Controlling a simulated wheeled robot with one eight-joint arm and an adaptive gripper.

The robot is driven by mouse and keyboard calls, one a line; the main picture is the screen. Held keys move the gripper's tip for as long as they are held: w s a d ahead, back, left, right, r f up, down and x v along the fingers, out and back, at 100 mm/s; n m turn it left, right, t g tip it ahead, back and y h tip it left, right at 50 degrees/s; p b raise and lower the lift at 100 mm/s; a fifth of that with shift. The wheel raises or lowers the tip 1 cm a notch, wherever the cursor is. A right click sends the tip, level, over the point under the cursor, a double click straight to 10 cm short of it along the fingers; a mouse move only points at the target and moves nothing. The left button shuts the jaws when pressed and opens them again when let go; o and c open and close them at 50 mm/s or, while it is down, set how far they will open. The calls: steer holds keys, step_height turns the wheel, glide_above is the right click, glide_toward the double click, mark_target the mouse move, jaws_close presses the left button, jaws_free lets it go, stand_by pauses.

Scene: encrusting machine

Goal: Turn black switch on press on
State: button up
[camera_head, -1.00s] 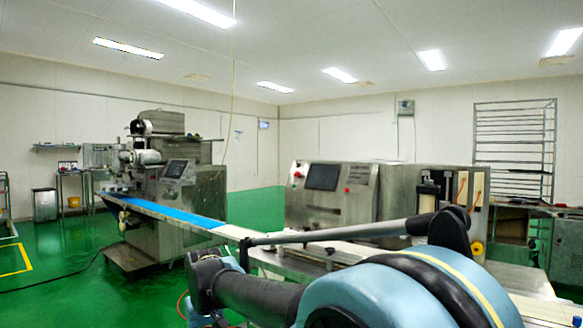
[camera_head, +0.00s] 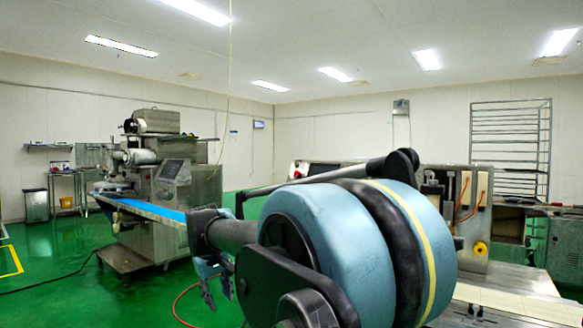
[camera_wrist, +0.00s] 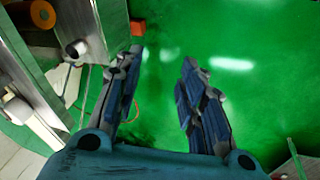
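My gripper (camera_head: 217,290) hangs with its fingers downward, left of my arm's large blue joint. In the wrist view its two fingers (camera_wrist: 162,62) are apart with nothing between them, over green floor. A steel machine with a control panel stands behind my arm; only the panel's top strip (camera_head: 322,168) shows, with a red button (camera_head: 296,166) at its left. Another steel machine (camera_head: 170,185) with a screen and a blue conveyor belt (camera_head: 155,210) stands at the left. I cannot make out the black switch or tell which machine is the press.
In the wrist view, steel parts (camera_wrist: 85,28) with an orange roller (camera_wrist: 42,13) stand close at the upper left. A tall rack (camera_head: 510,150) stands at the right. A steel bench (camera_head: 510,285) is at the lower right.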

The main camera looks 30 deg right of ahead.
steer(key=w+d+r+n+h, duration=0.2)
steer(key=w+d+r+h, duration=0.1)
steer(key=w+d+r, duration=0.8)
steer(key=w+d+r+n+h, duration=0.3)
steer(key=w+d+r, duration=0.5)
steer(key=w+r, duration=0.6)
steer(key=n+h, duration=0.6)
glide_toward(296, 164)
steer(key=shift+t, duration=0.3)
steer(key=x, duration=0.8)
steer(key=shift+w+a, duration=0.1)
steer(key=shift+w, duration=0.05)
steer(key=c, duration=0.8)
